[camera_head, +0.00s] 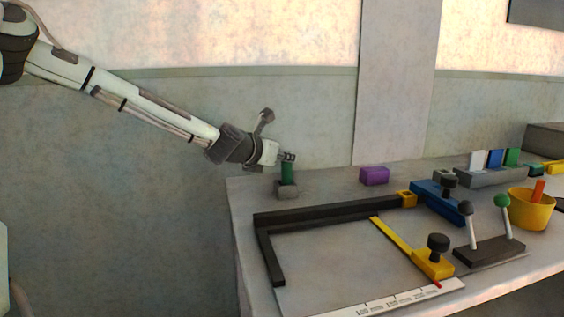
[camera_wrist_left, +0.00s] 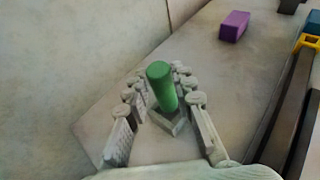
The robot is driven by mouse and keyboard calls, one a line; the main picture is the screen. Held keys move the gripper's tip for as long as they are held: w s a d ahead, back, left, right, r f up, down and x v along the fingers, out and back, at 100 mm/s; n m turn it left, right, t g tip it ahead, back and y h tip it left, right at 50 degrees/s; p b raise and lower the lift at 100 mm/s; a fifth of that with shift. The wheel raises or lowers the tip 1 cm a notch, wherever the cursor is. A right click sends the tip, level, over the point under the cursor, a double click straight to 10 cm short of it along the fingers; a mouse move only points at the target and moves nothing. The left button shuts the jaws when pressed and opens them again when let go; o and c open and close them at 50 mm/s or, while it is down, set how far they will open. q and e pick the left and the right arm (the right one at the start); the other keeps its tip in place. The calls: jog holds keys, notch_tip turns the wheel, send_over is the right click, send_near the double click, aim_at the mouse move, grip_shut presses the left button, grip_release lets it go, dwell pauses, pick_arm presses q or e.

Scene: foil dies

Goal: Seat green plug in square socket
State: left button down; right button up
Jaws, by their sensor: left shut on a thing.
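The green plug (camera_head: 288,174) is upright at the back left corner of the table. It also shows in the left wrist view (camera_wrist_left: 162,88) as a green cylinder between the fingers. My left gripper (camera_head: 288,157) is shut on its upper part. The grey socket block (camera_head: 286,190) is directly under the plug, and part of it shows in the left wrist view (camera_wrist_left: 172,126). The plug's lower end meets the block's top in the picture; I cannot tell how deep it sits, as the opening is hidden. My right gripper is not in view.
A purple block (camera_head: 374,176) lies to the right of the socket. A black angled frame (camera_head: 330,211) with a yellow bar (camera_head: 398,240) lies in front. A two-lever base (camera_head: 489,251), a yellow cup (camera_head: 531,209) and a grey rack (camera_head: 488,177) stand farther right. The left table edge is close.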

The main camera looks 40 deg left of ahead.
pick_arm(q)
jog(key=c, duration=1.6)
grip_release()
jog(key=shift+s+f+g, duration=0.15)
jog(key=shift+s+f, duration=0.05)
jog(key=shift+f, duration=0.4)
jog(key=shift+s+f+g, duration=0.15)
jog(key=shift+f, duration=0.45)
jog(key=shift+o, duration=1.3)
jog(key=shift+w+f, duration=0.15)
jog(key=shift+w, duration=0.1)
jog(key=shift+o, duration=0.3)
jog(key=shift+r, duration=0.4)
